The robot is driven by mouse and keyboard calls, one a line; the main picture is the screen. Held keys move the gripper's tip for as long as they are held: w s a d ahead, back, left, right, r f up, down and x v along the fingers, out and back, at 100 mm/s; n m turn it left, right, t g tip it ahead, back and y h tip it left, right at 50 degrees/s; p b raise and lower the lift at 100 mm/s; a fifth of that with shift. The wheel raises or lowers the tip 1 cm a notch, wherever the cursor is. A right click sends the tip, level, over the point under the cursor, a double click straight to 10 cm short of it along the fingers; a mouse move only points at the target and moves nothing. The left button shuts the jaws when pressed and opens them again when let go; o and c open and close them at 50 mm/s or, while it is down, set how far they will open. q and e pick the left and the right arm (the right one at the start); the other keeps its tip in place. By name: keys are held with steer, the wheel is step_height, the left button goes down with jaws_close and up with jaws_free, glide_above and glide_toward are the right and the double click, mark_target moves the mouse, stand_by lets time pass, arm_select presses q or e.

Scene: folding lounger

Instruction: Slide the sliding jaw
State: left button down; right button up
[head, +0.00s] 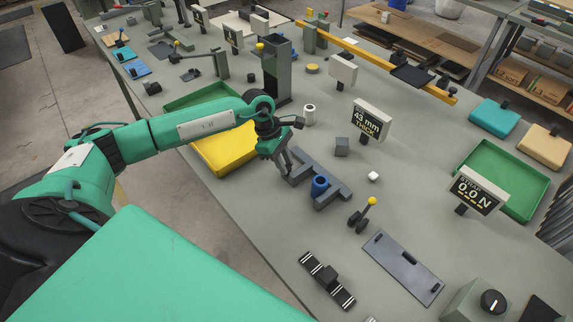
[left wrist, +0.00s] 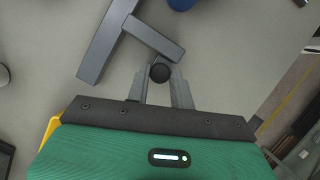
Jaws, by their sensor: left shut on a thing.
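A dark grey caliper-like tool lies flat on the bench, with a long bar (head: 328,172) and two jaws. The sliding jaw (head: 301,175) is the one at its left end, and it also shows in the left wrist view (left wrist: 153,38). A blue cylinder (head: 319,187) stands between the two jaws; only its edge shows in the wrist view (left wrist: 182,3). My left gripper (head: 286,171) is down at the jaw's free end. In the wrist view its fingers (left wrist: 161,78) are shut on a round black knob (left wrist: 161,72) beside the jaw's end. My right gripper is not seen.
A sign reading 43 mm thick (head: 371,118) and a grey cube (head: 342,146) stand behind the tool. A yellow tray (head: 225,152) lies left of my gripper. A yellow-knobbed piece (head: 363,214) and a flat grey plate (head: 403,268) lie toward the front right.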

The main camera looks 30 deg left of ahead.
arm_select(q)
steer(key=c, duration=1.2)
jaws_free()
steer(key=b+v, duration=0.3)
steer(key=v, duration=1)
steer(key=shift+a+r, duration=0.15)
steer(key=shift+r, duration=0.2)
